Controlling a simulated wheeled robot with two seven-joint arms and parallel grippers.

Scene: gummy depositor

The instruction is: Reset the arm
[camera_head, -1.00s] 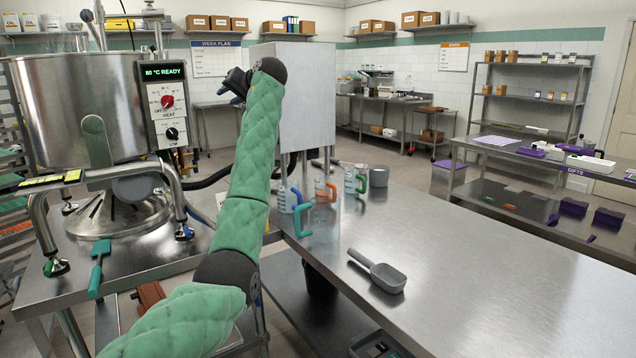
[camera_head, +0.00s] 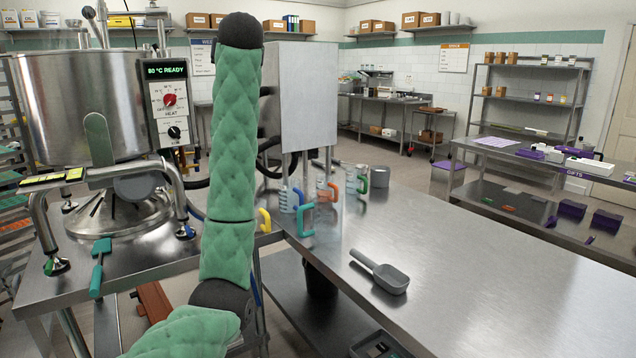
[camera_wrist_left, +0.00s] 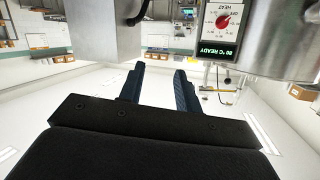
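My left arm (camera_head: 232,150) rises in its green quilted sleeve up the left-centre of the head view, nearly upright, with its dark wrist joint (camera_head: 240,30) at the top. The left gripper's fingers are hidden in the head view. In the left wrist view, the left gripper (camera_wrist_left: 161,82) shows two dark fingers standing apart with nothing between them. Beyond them are a grey metal surface at upper left and the machine's control panel (camera_wrist_left: 222,30) at upper right. My right arm and right gripper are in neither view.
The steel kettle (camera_head: 75,108) with its "80 °C READY" panel (camera_head: 168,100) stands left of the arm. Clear jugs with coloured handles, including a teal handle (camera_head: 306,220) and a yellow one (camera_head: 264,220), stand right of it. A grey scoop (camera_head: 388,278) lies on the mostly clear table (camera_head: 480,270).

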